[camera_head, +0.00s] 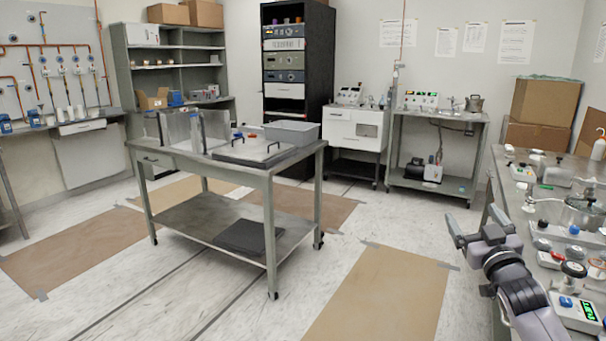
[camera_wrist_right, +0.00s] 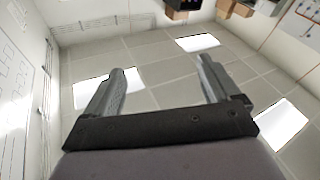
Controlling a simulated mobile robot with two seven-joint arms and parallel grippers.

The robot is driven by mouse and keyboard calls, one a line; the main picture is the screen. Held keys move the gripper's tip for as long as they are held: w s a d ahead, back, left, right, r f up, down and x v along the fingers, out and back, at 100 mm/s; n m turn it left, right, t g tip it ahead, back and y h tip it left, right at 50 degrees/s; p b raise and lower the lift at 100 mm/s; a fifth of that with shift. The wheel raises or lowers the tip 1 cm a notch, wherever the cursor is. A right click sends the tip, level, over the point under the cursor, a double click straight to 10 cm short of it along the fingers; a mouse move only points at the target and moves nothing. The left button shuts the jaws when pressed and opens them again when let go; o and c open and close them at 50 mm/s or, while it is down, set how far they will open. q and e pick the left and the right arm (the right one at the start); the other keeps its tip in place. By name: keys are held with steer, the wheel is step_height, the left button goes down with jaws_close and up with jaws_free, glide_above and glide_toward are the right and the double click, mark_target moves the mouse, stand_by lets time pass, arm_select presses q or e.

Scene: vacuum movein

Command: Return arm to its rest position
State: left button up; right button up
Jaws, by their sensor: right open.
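My right gripper (camera_head: 472,226) is at the lower right of the head view, raised beside the front edge of the right-hand bench. Its two fingers point up and are spread apart with nothing between them. In the right wrist view the open fingers (camera_wrist_right: 160,85) frame only the ceiling with its bright light panels. My left gripper is in neither view.
The right-hand bench (camera_head: 522,200) carries several instruments, knobs and cables close to my right arm. A grey wheeled table (camera_head: 245,172) with a grey bin (camera_head: 291,132) stands mid-room. Brown floor mats (camera_head: 385,295) and open floor lie between them.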

steer(key=s+a+f+g, duration=0.2)
steer(key=s+f, duration=0.2)
steer(key=f, duration=0.4)
steer(key=s+a+f+g+y, duration=0.1)
steer(key=s+a+f+g, duration=0.15)
steer(key=s+f, duration=0.4)
steer(key=s+a+f+g, duration=0.2)
steer(key=a+f, duration=0.1)
steer(key=f, duration=0.6)
steer(key=s+a+f+g, duration=0.1)
steer(key=s+a+f, duration=0.1)
steer(key=s, duration=0.6)
steer(key=s+a+f+g+y, duration=0.1)
steer(key=s+a+f, duration=0.2)
steer(key=s, duration=0.6)
steer(key=s+a+f+g+y, duration=0.1)
steer(key=s+a+f, duration=0.2)
steer(key=s+f, duration=0.2)
steer(key=s, duration=0.3)
steer(key=shift+s+f+g, duration=0.15)
steer(key=shift+f+g, duration=0.2)
